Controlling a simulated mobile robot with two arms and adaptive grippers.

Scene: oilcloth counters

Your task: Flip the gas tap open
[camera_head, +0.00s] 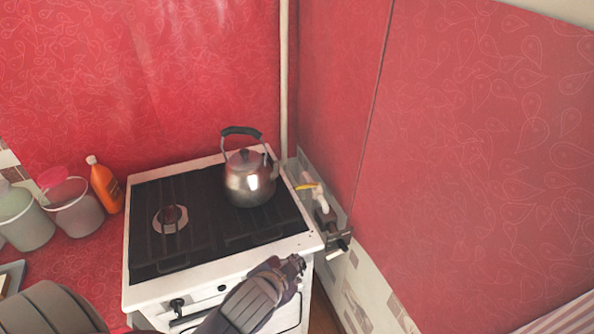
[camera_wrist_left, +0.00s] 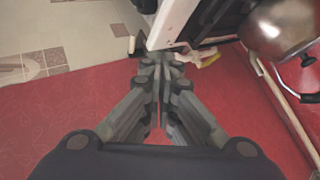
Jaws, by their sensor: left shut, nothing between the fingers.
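The gas tap's yellow lever (camera_head: 307,186) shows in the head view at the right rear of the stove, beside the red wall, on pale pipework. A pale, yellowish piece (camera_wrist_left: 207,60) beside the stove in the left wrist view looks like the same tap, partly hidden. My left gripper (camera_head: 293,265) is shut and empty in front of the stove's right front corner, apart from the lever. Its closed fingertips (camera_wrist_left: 160,60) show in the left wrist view, pointing toward the gap beside the stove. My right gripper is not in view.
A metal kettle (camera_head: 250,180) stands on the white stove's black top (camera_head: 188,250). Dark fittings (camera_head: 338,240) stick out beside the stove's right edge. The red wall (camera_head: 470,160) bounds the right side. An orange bottle (camera_head: 106,188) and buckets (camera_head: 75,210) stand left.

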